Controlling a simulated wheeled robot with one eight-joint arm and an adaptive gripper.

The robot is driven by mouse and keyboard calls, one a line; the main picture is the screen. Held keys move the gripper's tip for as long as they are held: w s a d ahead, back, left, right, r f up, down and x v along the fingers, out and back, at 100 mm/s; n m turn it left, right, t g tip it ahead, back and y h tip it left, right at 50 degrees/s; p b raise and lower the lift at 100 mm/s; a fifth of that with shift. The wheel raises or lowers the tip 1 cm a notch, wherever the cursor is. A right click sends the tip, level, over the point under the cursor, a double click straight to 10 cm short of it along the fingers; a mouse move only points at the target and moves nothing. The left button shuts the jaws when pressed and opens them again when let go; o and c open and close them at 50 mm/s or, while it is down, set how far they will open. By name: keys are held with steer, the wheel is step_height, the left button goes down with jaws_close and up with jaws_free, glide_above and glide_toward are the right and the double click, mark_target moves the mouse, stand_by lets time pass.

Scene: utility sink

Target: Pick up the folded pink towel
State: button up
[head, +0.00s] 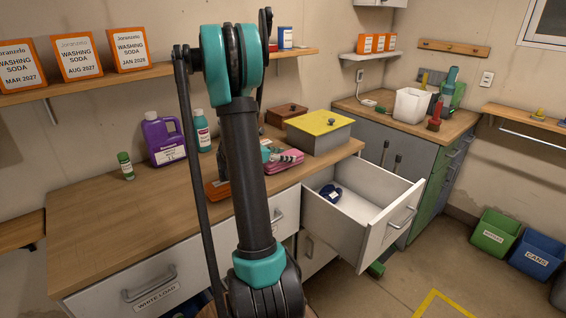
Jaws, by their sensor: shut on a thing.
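The folded pink towel (284,167) is on the wooden counter near its right end, just in front of the grey box with a yellow lid. My gripper (290,156) is at the towel, mostly behind my own arm, with its fingers shut on the towel. I cannot tell whether the towel is lifted off the counter.
A grey box with a yellow lid (319,132) stands behind the towel, beside a brown box (286,114). An open white drawer (385,232) juts out at right, holding a dark blue item (331,193). A purple jug (163,139) and bottles stand at left. The front left counter is clear.

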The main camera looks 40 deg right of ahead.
steer(key=c, duration=0.4)
step_height(320, 180, up, 20)
stand_by(0.6)
